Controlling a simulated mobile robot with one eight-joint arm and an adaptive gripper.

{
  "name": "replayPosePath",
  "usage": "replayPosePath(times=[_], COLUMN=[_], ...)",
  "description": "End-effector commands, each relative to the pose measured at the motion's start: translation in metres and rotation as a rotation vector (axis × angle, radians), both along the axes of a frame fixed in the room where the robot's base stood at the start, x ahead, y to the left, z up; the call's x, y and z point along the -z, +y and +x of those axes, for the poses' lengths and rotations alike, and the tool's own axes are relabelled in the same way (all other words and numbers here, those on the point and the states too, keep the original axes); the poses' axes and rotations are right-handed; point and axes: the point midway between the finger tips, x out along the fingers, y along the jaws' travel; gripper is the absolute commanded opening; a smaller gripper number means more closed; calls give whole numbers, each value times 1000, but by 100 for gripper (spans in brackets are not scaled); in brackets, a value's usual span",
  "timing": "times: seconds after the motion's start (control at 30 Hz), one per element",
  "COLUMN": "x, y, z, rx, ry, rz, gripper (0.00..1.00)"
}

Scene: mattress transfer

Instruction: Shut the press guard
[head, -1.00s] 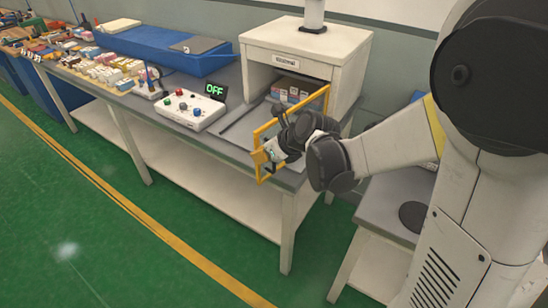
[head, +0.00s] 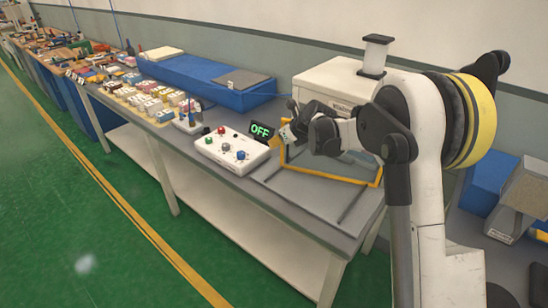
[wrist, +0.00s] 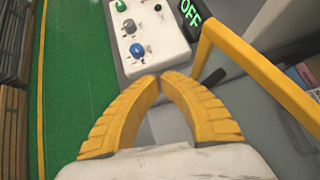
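The press guard is a yellow frame (head: 331,177) standing upright across the front of the white press (head: 335,85). My arm hides its upper part, so I cannot tell whether it sits flush. Two dark rails run forward from it over the grey table. My gripper (head: 284,133) is at the guard's left end in the head view. In the wrist view its yellow fingers (wrist: 161,79) meet at the tips with nothing between them. The guard's yellow bar (wrist: 262,72) passes to their right, outside the fingers. I cannot tell whether they touch it.
The white control box (head: 232,150) with coloured buttons and knobs stands left of the rails, close to my gripper. A display (head: 261,131) reads OFF. The table front between the rails is clear.

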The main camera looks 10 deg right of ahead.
Motion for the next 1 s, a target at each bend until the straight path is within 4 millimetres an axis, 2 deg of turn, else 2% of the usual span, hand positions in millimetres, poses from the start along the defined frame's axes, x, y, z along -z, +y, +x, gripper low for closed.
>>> replayPosePath(times=[0.03, 0.2, 0.4, 0.63, 1.0], x=[-1, -1, -1, -1, 0], y=[-6, -25, -44, -57, -61], z=[16, 60, 95, 114, 119], rx=[2, 2, 49, 115, 130], ry=[0, -1, 0, 0, -1], rz=[-1, 0, -1, 0, -1], gripper=[0, 0, 0, 0, 0])
